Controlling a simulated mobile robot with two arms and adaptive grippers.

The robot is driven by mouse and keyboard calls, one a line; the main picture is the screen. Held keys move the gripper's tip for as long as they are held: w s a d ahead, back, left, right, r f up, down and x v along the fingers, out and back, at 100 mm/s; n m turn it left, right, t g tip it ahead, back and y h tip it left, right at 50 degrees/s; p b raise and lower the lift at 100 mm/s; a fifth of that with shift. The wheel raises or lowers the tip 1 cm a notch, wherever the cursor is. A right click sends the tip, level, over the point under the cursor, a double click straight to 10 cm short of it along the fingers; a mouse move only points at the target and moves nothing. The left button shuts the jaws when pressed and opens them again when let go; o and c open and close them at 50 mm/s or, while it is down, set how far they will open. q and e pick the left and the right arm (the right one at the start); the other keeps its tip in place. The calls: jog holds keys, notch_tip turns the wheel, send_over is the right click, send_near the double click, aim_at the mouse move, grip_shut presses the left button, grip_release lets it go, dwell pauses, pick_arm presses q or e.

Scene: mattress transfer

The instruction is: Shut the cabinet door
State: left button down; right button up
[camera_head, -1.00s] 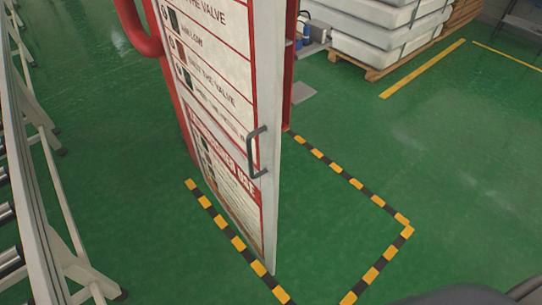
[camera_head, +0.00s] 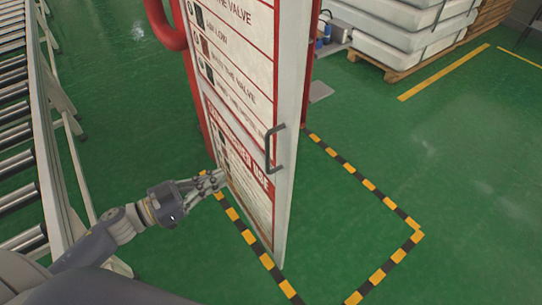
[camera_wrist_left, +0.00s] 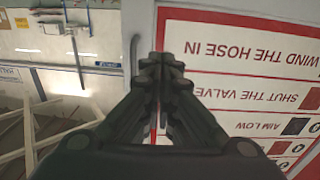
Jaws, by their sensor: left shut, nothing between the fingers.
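The cabinet door (camera_head: 240,95) stands open, a tall white panel with red borders and printed instructions. A grey bar handle (camera_head: 273,150) is on it near its free edge. My left gripper (camera_head: 218,178) is shut and empty, at the left of the door's printed face, low down. Whether it touches the door I cannot tell. In the left wrist view the shut fingers (camera_wrist_left: 160,65) show in front of the door face (camera_wrist_left: 250,80), whose text is upside down. The cabinet itself is mostly hidden behind the door. My right gripper is not in view.
A roller conveyor (camera_head: 45,150) with metal legs runs along the left. Black and yellow floor tape (camera_head: 365,183) marks an area by the door. White stacked mattresses (camera_head: 400,35) on a wooden pallet stand at the back. Green floor is free on the right.

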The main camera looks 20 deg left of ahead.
aim_at(272, 153)
pick_arm(q)
jog(key=p+x, duration=0.3)
jog(key=x, duration=0.8)
jog(key=shift+w+d+r, duration=0.1)
jog(key=shift+w+d, duration=0.05)
jog(key=shift+w, duration=0.2)
jog(key=shift+p+x, duration=0.35)
jog(key=shift+x, duration=0.45)
